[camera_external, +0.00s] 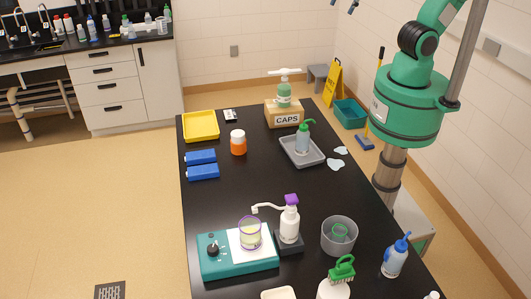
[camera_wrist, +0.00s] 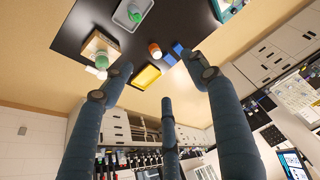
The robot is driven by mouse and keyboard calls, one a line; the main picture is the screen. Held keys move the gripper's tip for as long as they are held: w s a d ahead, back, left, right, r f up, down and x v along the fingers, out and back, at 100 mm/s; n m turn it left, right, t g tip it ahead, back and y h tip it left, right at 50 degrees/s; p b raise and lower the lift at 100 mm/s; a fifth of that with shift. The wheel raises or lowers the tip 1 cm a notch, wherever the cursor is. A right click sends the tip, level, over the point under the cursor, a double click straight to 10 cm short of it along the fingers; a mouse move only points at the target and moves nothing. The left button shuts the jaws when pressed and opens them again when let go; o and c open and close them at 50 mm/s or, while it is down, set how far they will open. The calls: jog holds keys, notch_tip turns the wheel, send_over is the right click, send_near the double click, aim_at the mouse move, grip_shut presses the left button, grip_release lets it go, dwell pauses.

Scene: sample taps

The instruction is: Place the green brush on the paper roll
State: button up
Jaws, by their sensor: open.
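The green brush (camera_external: 342,268) is at the bottom of the external view, toward the near end of the black table. It appears against the top of a white rounded thing (camera_external: 333,291), cut off by the frame edge. This may be the paper roll, but I cannot tell for sure. Whether the brush rests on it or stands behind it is unclear. My gripper (camera_wrist: 152,76) has its three dark fingers spread apart and empty in the wrist view, high above the table. I cannot make out the brush in the wrist view.
On the black table (camera_external: 230,215) stand a teal stirrer (camera_external: 237,262) with a beaker, a white pump bottle (camera_external: 290,222), a grey pot (camera_external: 339,237), a blue-capped bottle (camera_external: 395,260), a grey tray (camera_external: 301,151), a CAPS box (camera_external: 284,112) and a yellow tray (camera_external: 201,126). The table's middle is clear.

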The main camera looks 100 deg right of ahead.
jog(key=s+d+f, duration=0.2)
jog(key=s+d, duration=0.1)
jog(key=s, duration=0.3)
jog(key=shift+s+d+f+t, duration=0.15)
jog(key=shift+s+d+t, duration=0.05)
jog(key=shift+s+t, duration=0.1)
jog(key=shift+f, duration=0.15)
notch_tip(320, 180, down, 18)
jog(key=b, duration=1.8)
jog(key=c, duration=0.7)
jog(key=shift+r, duration=0.2)
